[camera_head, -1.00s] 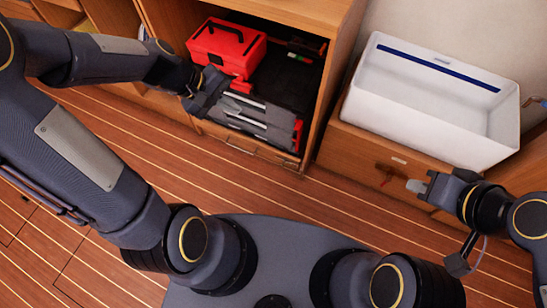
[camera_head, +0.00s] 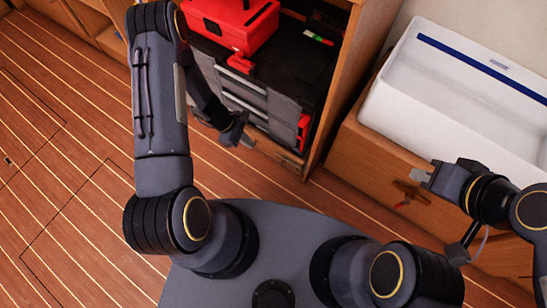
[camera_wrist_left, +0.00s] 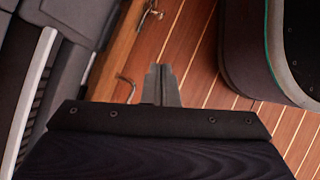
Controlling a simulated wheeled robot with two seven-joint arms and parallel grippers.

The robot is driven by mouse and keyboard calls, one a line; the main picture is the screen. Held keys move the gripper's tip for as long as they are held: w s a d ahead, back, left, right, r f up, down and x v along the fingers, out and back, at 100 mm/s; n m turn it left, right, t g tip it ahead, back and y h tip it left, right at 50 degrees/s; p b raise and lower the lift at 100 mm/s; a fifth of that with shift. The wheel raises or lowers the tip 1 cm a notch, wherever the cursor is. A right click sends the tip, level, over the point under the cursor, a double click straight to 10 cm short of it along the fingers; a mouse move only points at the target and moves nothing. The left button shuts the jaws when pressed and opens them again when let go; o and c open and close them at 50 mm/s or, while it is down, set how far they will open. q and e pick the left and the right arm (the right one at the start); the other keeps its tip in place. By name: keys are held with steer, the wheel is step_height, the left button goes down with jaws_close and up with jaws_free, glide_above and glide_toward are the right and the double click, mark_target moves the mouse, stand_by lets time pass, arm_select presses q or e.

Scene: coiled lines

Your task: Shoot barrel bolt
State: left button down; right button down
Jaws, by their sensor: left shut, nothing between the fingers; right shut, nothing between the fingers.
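A thin bent metal rod (camera_wrist_left: 127,88) shows at the wooden cabinet edge in the left wrist view, left of my fingers. A small metal fitting (camera_wrist_left: 152,12) sits further along that edge. I cannot tell for certain which is part of the barrel bolt. In the head view a small fitting (camera_head: 289,160) shows on the low wooden rail, too small to read. My left gripper (camera_head: 246,140) is shut and empty in front of this rail; its fingertips (camera_wrist_left: 162,70) are apart from the rod. My right gripper (camera_head: 421,177) is shut and empty before the right cabinet.
The open cabinet holds a red toolbox (camera_head: 232,22) and a grey-black case (camera_head: 245,95). A white bin (camera_head: 395,105) stands on the right wooden cabinet (camera_head: 355,150), which has a dark latch with a red tip (camera_head: 410,195).

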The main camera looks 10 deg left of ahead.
arm_select(q)
steer(key=d+r+b+x, duration=0.1)
steer(key=b+x, duration=0.4)
steer(key=x, duration=0.8)
steer(key=shift+d, duration=0.55)
steer(key=shift+d, duration=0.1)
steer(key=d, duration=0.1)
steer(key=s+d+b, duration=0.1)
steer(key=d, duration=0.1)
